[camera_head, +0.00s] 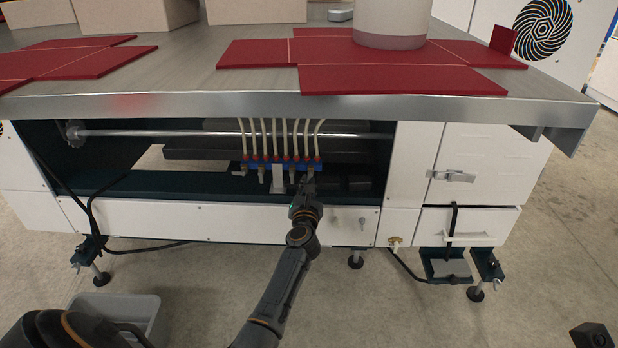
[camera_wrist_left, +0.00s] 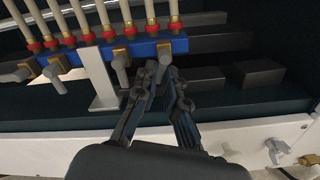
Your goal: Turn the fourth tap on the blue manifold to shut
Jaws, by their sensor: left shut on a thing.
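The blue manifold (camera_head: 252,165) is mounted inside the open bay under the table, with pale hoses and red collars along its top. It also shows in the wrist view (camera_wrist_left: 142,47). Several grey-handled taps on brass fittings hang along its front. The rightmost tap (camera_wrist_left: 165,52) looks like the fourth. My left gripper (camera_head: 307,186) reaches up to that tap from below. In the wrist view its fingertips (camera_wrist_left: 165,72) are closed together around the tap's handle, which they partly hide. Another tap (camera_wrist_left: 121,66) hangs just left of the fingers. My right gripper is not in view.
A grey metal bracket (camera_wrist_left: 98,75) stands left of the fingers. Dark blocks (camera_wrist_left: 258,75) lie to the right in the bay. A white front panel (camera_head: 200,218) runs below the opening, and the steel table edge (camera_head: 200,104) overhangs above.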

